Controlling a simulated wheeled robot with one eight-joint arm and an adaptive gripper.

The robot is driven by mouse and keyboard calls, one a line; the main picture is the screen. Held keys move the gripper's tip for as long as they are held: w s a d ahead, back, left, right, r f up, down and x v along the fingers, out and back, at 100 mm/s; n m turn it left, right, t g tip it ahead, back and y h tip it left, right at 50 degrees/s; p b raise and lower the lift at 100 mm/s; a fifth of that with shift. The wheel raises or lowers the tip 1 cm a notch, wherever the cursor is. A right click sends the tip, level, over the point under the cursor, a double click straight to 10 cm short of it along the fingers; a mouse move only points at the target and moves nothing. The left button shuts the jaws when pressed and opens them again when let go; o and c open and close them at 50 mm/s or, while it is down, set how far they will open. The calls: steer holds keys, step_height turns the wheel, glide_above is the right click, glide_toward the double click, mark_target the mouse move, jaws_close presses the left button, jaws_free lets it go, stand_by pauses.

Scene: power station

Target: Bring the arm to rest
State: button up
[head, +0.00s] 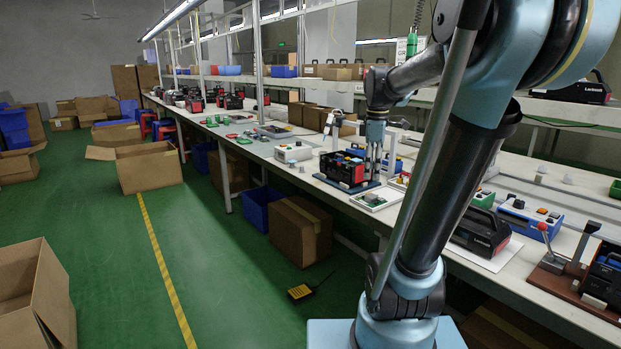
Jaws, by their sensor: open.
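My gripper (373,170) is at the end of my blue-grey arm and points down over the long white workbench. It is small in the head view; its jaws are open and nothing shows held. It is beside the right end of a black and red power station (343,168); whether they touch cannot be told. A blue-grey plate (346,189) lies under this unit. My arm rises from its base at the bottom, bends at the top right and reaches back over the bench.
A white box (293,152) and a small framed board (376,199) are near my gripper. A blue-white device (530,216) and another power station (480,232) lie on the bench to the right. A shelf (330,84) runs above the bench. Green floor is free at left, beside cardboard boxes (149,168).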

steer(key=s+f+m+t, duration=0.1)
steer(key=s+f+m, duration=1.3)
steer(key=s+f, duration=0.4)
steer(key=shift+s+f+m, duration=0.3)
steer(key=shift+s+f, duration=0.05)
steer(key=shift+s, duration=0.05)
steer(key=shift+a, duration=0.1)
